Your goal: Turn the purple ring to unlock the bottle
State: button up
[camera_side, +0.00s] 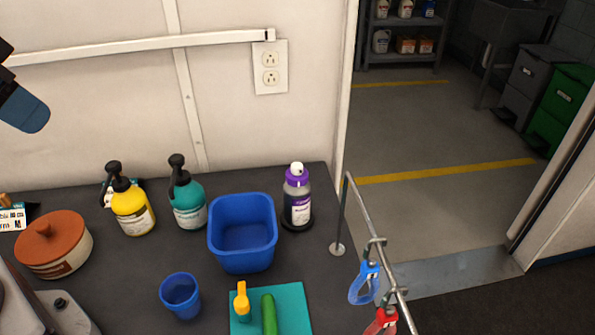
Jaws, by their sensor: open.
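The bottle (297,209) stands upright at the right back of the dark counter, close to the wall. It is dark and see-through with a pale label. The purple ring (297,178) sits around its neck, below a white nozzle tip (296,167). Whether the ring is locked or turned cannot be told from here. A dark part with a blue-grey rounded end (25,110) reaches in at the upper left edge, well away from the bottle. I cannot make out any gripper fingers on it, and my gripper is not recognisable in view.
A blue bin (242,264) stands just left of the bottle. A teal pump bottle (189,208) and yellow pump bottle (133,213) stand farther left. A metal rail (362,212) with hanging loops is to the right. A blue cup (180,296) and teal mat (292,293) are in front.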

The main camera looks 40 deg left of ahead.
jog(key=o, duration=0.3)
jog(key=shift+f, duration=0.1)
jog(key=shift+o, duration=1)
jog(key=shift+w+d+f+g, duration=0.35)
jog(key=shift+w+f+g, duration=0.25)
jog(key=shift+f, duration=0.25)
jog(key=m+g, duration=0.4)
jog(key=m, duration=1.4)
send_near(297, 165)
jog(key=f, duration=1.1)
jog(key=shift+w+f, duration=0.1)
jog(key=shift+w, duration=0.1)
jog(key=c, duration=0.9)
